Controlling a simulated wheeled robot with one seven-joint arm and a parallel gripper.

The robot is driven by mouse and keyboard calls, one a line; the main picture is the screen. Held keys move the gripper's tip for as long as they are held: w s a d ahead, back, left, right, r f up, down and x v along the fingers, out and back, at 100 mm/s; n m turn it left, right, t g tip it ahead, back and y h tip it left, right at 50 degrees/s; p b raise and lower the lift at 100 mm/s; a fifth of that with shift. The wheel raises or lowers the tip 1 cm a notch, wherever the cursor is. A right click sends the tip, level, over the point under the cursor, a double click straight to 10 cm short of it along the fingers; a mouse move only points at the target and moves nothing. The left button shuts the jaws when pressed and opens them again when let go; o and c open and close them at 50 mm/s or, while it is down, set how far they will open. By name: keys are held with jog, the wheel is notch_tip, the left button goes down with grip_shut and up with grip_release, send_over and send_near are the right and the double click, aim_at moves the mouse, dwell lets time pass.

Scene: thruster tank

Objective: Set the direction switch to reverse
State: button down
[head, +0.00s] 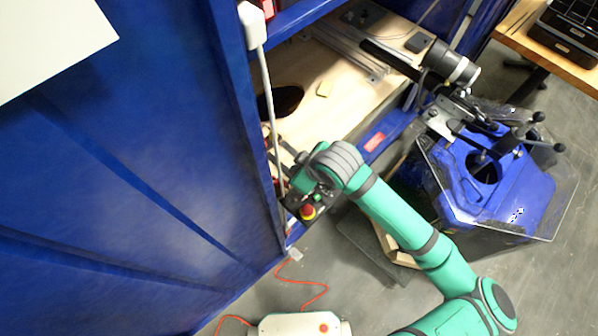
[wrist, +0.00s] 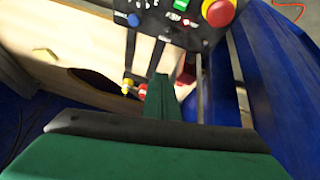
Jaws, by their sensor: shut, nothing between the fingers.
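A dark control panel (wrist: 175,22) shows at the top of the wrist view, with a blue knob, a green button and a red emergency stop on yellow. In the head view the panel (head: 294,200) hangs at the blue frame's edge, partly hidden by my arm. White markings show on the panel in the wrist view, too blurred to read. I cannot tell which control is the direction switch or how it is set. My gripper (wrist: 160,84) is shut and empty, its fingertips just below the panel in the picture. Contact cannot be told.
A blue tank wall (head: 120,180) fills the left. A wooden shelf (head: 330,95) with a dark hole lies behind the panel. A blue machine with a clear plate (head: 530,185) stands at right. An orange cable (head: 310,284) lies on the grey floor.

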jog(key=s+v, duration=0.1)
jog(key=v, duration=0.7)
jog(key=shift+d, duration=0.5)
jog(key=shift+f, duration=0.15)
